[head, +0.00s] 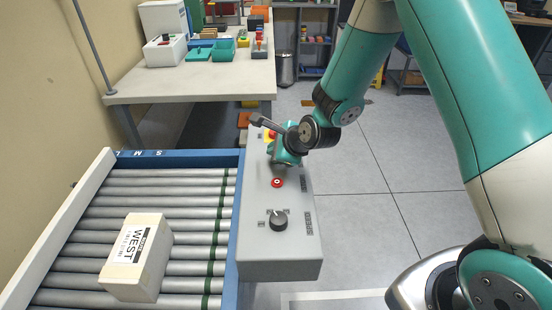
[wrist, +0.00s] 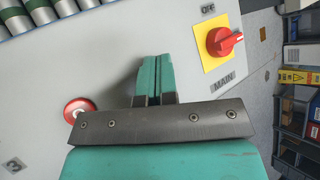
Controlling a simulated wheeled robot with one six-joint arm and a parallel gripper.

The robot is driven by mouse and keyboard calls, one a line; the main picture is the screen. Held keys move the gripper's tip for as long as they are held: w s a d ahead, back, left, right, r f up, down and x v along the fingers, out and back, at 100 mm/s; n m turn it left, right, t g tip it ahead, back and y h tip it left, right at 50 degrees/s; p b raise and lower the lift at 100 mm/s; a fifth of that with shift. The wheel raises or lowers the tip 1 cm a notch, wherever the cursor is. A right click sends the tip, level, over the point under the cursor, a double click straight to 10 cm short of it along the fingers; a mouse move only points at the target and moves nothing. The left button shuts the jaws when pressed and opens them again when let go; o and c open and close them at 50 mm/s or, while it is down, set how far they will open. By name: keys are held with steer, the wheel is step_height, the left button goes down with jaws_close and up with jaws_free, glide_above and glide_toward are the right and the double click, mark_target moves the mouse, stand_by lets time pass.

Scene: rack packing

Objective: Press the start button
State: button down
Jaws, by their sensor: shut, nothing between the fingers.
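A grey control panel (head: 258,258) stands along the right side of the roller conveyor. A red button (head: 277,182) sits on its middle, and it also shows in the wrist view (wrist: 80,108), left of my fingers. A red main switch on a yellow plate (wrist: 211,60) is right of my fingers there. My gripper (head: 284,157) is over the panel between the red button and the main switch. Its teal fingers (wrist: 155,62) are together and empty. I cannot tell whether they touch the panel. No start button shows; the panel under my gripper is hidden.
A black rotary knob (head: 278,222) is on the near part of the panel. A cream box labelled WEST (head: 140,262) lies on the conveyor rollers (head: 190,212). A table (head: 190,82) with trays and small items stands behind. Open floor (head: 350,205) lies right of the panel.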

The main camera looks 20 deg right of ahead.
steer(key=shift+f, duration=0.4)
stand_by(0.3)
steer(key=shift+r, duration=0.15)
steer(key=shift+r+p, duration=0.5)
steer(key=shift+r, duration=0.15)
steer(key=shift+r, duration=0.1)
step_height(320, 180, up, 5)
steer(key=p, duration=0.4)
stand_by(0.4)
